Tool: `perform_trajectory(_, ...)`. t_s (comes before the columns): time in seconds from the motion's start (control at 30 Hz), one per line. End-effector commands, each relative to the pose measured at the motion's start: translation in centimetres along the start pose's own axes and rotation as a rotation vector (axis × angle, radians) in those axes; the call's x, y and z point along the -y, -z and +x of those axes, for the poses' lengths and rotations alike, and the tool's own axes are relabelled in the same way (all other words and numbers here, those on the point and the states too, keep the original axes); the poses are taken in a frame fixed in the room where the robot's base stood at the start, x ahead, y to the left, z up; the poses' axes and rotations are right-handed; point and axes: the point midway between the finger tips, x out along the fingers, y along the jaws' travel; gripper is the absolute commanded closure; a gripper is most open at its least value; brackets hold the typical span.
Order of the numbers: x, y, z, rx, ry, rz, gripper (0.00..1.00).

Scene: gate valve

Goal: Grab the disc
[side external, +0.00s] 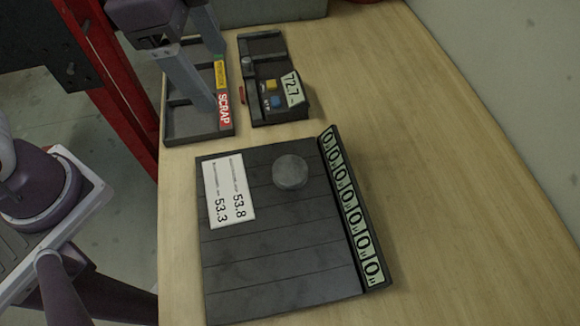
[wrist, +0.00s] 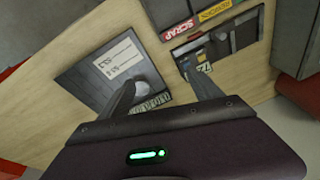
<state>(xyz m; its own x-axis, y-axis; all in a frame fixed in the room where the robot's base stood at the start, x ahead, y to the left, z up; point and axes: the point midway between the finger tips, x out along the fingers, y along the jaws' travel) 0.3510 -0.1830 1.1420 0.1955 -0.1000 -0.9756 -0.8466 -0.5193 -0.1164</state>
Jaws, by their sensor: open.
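A grey round disc (side external: 291,172) lies on the dark slatted board (side external: 275,260), near its far edge, beside a white label card (side external: 229,190). In the wrist view the disc (wrist: 144,83) shows small and partly hidden behind a finger. My gripper (side external: 208,75) is open and empty, above the scrap tray and the gauge at the far end of the table, away from the disc. In the wrist view its two fingers (wrist: 165,90) are spread apart.
A tray with SCRAP and yellow labels (side external: 198,133) stands at the far left. Next to it is a gauge reading 72.7 (side external: 273,88) with coloured buttons. A row of displays (side external: 351,205) lines the board's right edge. The wooden table (side external: 440,200) is clear on the right.

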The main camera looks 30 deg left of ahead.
Motion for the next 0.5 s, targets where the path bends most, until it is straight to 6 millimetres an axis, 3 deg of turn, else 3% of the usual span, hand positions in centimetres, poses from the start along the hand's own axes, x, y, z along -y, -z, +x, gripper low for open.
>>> perform_trajectory(0.03,-1.4,2.6,2.0,0.021,-0.057,0.147,0.26)
perform_trajectory(0.1,-3.4,5.3,4.3,0.031,-0.119,0.32,0.26)
perform_trajectory(0.2,-5.5,7.5,6.4,0.034,-0.176,0.472,0.26)
perform_trajectory(0.5,-6.8,7.8,10.5,0.037,-0.201,0.531,0.26)
